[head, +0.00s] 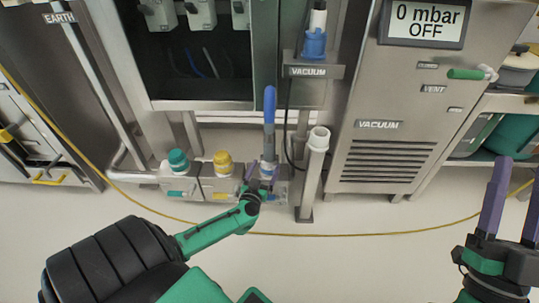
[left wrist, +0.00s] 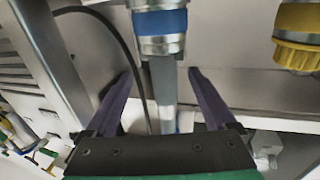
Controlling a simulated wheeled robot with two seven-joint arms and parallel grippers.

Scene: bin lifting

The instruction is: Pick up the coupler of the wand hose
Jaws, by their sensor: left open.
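The wand hose coupler, a metal fitting with a blue band, shows in the head view (head: 267,171) at the foot of the upright blue wand handle (head: 269,105). It shows close up in the left wrist view (left wrist: 160,22), with a grey tube running from it between my fingers. My left gripper (head: 255,172) is at the coupler in the head view; it is open, its purple fingers (left wrist: 160,76) apart on either side of the tube. Contact with the tube cannot be told. My right gripper (head: 518,172) is open and empty at the lower right.
Teal (head: 178,161) and yellow (head: 223,161) capped fittings stand left of the coupler. A pale upright pipe (head: 313,172) is close on its right. A yellow cable (head: 345,235) crosses the floor. The vacuum cabinet (head: 385,110) stands behind right.

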